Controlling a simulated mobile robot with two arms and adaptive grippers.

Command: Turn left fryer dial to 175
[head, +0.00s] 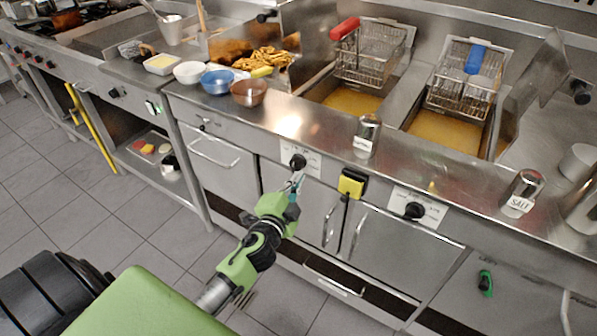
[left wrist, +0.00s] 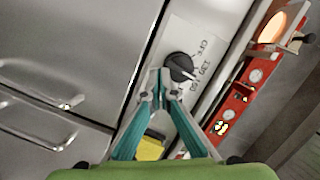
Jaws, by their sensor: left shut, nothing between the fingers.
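The left fryer dial (head: 298,161) is a black round knob on a pale marked plate, on the steel front below the left fryer (head: 352,102). In the left wrist view the dial (left wrist: 181,67) shows close up, with a light line toward its lower right. The printed numbers are tilted and too small to read surely. My left gripper (head: 297,178) is just below the dial in the head view. In the wrist view its fingertips (left wrist: 160,82) are together, beside the dial with nothing between them. Whether they touch it, I cannot tell. My right gripper is not in view.
A second dial (head: 414,211) is farther right, below the right fryer (head: 440,132). A yellow box (head: 352,183) with a black cable is between the dials. A steel shaker (head: 366,136) stands on the counter edge above. Cabinet handles (head: 330,225) stick out below.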

